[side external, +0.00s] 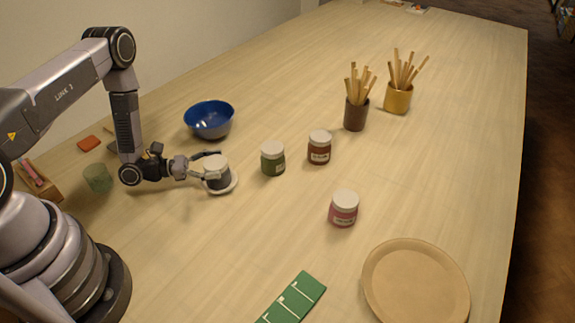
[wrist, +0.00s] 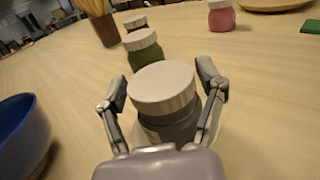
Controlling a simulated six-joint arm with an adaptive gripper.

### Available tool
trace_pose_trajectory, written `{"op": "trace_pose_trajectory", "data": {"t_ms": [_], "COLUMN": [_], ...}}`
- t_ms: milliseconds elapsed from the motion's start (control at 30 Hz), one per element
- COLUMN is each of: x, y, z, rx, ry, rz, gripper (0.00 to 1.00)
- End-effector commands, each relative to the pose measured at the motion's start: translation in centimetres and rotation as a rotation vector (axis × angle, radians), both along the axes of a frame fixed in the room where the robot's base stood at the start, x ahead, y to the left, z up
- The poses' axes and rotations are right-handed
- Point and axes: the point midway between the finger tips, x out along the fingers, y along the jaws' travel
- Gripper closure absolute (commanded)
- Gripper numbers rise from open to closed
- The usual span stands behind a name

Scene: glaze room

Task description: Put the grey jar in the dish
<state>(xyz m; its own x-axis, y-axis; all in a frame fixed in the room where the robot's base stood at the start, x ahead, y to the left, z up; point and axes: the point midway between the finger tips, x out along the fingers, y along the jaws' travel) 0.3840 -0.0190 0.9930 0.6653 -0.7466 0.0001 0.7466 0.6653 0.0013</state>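The grey jar (side external: 217,179) has a white lid and stands upright at the left middle of the table, on or just over a small white saucer-like disc (side external: 232,184). In the wrist view the grey jar (wrist: 174,127) is large and central. My gripper (wrist: 163,88) has one finger on each side of it, with narrow gaps visible at the lid. In the side view my gripper (side external: 208,165) reaches the jar from the left. Which item is the dish is not certain: a wide, shallow tan dish (side external: 415,285) lies empty at the front right.
A green jar (side external: 272,160), a brown jar (side external: 319,149) and a pink jar (side external: 343,209) stand to the right. A blue bowl (side external: 209,120) is behind my gripper. Two stick-filled cups, brown (side external: 356,113) and yellow (side external: 397,99), stand farther back. A green card (side external: 293,299) lies in front.

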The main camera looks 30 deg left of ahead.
Motion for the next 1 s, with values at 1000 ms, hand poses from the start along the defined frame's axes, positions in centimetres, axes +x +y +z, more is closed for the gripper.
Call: {"op": "trace_pose_trajectory", "data": {"t_ms": [1000], "x": [-3.3], "y": [3.7], "z": [6.2], "rx": [0.001], "ry": [-0.002], "rz": [-0.001], "gripper": [0.15]}}
